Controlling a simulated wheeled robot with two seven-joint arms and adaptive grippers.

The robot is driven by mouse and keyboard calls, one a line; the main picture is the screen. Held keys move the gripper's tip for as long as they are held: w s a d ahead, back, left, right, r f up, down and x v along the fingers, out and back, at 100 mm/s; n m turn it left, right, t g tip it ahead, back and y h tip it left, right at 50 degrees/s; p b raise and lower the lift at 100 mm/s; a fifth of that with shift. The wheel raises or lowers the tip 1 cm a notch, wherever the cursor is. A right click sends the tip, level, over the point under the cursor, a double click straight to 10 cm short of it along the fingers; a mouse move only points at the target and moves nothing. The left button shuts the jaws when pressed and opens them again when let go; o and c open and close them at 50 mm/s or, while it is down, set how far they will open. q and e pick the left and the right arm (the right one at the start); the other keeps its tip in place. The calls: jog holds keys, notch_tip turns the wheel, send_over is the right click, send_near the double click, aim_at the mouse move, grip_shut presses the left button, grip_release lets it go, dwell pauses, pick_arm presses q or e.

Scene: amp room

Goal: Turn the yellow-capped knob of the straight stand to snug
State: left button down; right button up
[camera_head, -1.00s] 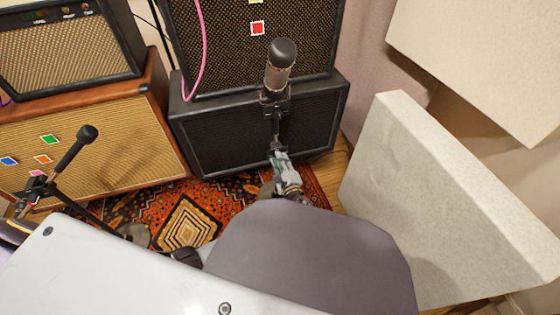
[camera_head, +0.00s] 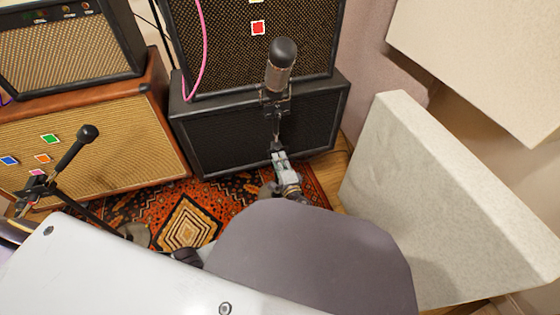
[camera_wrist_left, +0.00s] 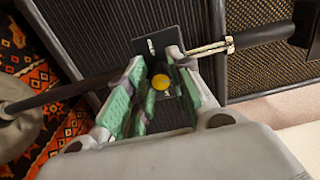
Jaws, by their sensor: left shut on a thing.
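The straight stand (camera_head: 277,128) holds a large microphone (camera_head: 281,65) with a dark top, upright in front of the black cabinet. My left gripper (camera_head: 279,155) is at the stand just below the microphone mount. In the left wrist view its green-padded fingers (camera_wrist_left: 160,72) are on either side of the knob, whose yellow cap (camera_wrist_left: 160,82) shows between them. The gripper is shut on the knob; the knob's sides are partly hidden by the fingers. In the head view the knob is hidden. My right gripper is not in view.
Black speaker cabinets (camera_head: 320,118) stand close behind the stand. A pale acoustic panel (camera_head: 440,190) is at right. Another microphone (camera_head: 75,147) on a boom stand is at left, before a tan amplifier (camera_head: 135,140). A patterned rug (camera_head: 165,195) covers the floor.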

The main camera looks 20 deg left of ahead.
pick_arm(q)
jog(key=shift+f, duration=0.1)
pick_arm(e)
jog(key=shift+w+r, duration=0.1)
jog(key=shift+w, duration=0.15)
pick_arm(q)
jog(key=c, duration=1.3)
grip_release()
jog(key=shift+o, duration=0.2)
